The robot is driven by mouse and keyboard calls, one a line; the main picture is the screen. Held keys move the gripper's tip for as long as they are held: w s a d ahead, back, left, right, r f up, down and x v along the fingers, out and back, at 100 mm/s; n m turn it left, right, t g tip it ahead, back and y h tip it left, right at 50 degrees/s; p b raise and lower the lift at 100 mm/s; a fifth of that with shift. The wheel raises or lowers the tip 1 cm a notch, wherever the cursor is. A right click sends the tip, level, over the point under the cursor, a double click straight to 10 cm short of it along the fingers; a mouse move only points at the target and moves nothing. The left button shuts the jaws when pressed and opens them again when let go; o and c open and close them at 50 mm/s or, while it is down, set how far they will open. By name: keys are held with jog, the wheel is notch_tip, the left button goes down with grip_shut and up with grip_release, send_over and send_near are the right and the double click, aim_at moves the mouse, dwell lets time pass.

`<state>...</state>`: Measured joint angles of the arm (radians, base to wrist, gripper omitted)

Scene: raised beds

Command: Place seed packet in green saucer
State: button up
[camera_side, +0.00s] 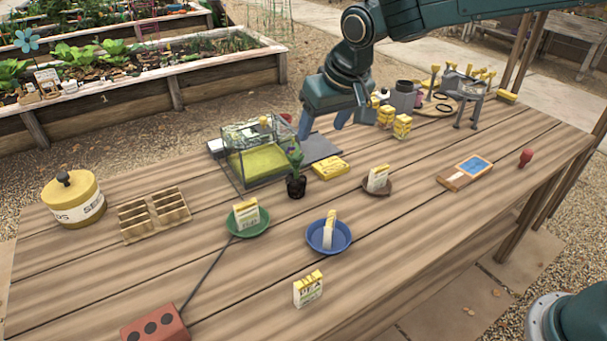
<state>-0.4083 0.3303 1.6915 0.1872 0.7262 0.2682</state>
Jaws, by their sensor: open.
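The green saucer (236,230) sits on the table left of centre, and a white and yellow seed packet (247,213) stands in it. A blue saucer (343,240) to its right holds another seed packet (329,231), tilted. A brown saucer (385,188) holds a third seed packet (377,178). One more seed packet (308,289) stands on bare wood near the front edge. My gripper (325,127) is open above the back of the table, well behind the saucers, with nothing visible between its fingers.
A clear-lidded propagator box (258,158) and a small potted plant (297,184) stand behind the saucers. A yellow tin (75,200) and a divided wooden tray (154,213) are at left. The front right boards are clear.

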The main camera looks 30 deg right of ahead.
jog(key=s+d+r, duration=0.5)
jog(key=s+d, duration=0.2)
jog(key=s, duration=0.1)
jog(key=s+d, duration=0.5)
jog(key=s, duration=0.6)
jog(key=s+d+f+t, duration=0.1)
jog(key=s+d, duration=0.3)
jog(key=s, duration=0.8)
jog(key=shift+d, duration=0.4)
